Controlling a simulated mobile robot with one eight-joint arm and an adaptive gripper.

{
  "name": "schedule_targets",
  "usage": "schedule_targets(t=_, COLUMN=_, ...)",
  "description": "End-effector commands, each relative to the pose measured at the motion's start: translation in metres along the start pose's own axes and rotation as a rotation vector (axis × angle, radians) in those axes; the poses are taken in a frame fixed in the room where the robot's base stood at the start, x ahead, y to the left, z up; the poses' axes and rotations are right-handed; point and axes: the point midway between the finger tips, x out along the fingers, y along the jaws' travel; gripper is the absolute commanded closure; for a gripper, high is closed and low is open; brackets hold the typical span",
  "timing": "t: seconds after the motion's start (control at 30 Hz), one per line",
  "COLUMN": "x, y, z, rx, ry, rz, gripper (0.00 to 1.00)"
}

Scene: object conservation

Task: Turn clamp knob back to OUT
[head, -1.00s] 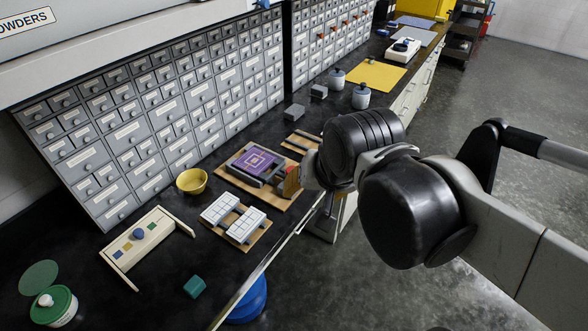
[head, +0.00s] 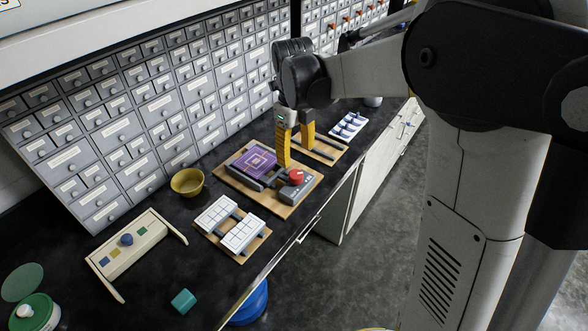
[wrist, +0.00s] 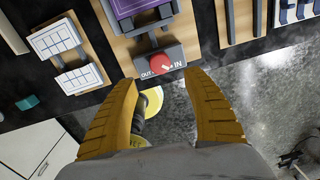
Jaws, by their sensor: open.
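The clamp knob (head: 296,177) is red and sits on a grey block at the front of a wooden board (head: 228,182). In the wrist view the knob (wrist: 160,63) lies between the labels OUT on the left and IN on the right. A white pointer mark seems to face the IN side. The clamp's grey jaws stand beside a purple plate (head: 252,160). My gripper (head: 296,156) has yellow fingers, open and empty, pointing down near the knob. In the wrist view my gripper (wrist: 162,80) has its fingertips on either side of the knob's line, apart from it.
White gridded blocks (head: 241,235) lie on a board at the left. A yellow bowl (head: 187,181), a cream stand (head: 128,250) and a teal block (head: 183,300) are further left. Another wooden board (head: 325,150) lies behind the gripper. Drawers line the back.

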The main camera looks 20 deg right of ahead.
Motion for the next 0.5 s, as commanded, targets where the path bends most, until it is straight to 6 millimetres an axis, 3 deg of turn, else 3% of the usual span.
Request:
schedule_targets(t=0.3, x=0.066, y=0.000, z=0.000, rx=-0.002, ry=-0.001, rz=0.000, gripper=0.41)
schedule_targets(t=0.5, x=0.088, y=0.000, z=0.000, rx=-0.003, ry=-0.002, rz=-0.001, gripper=0.41)
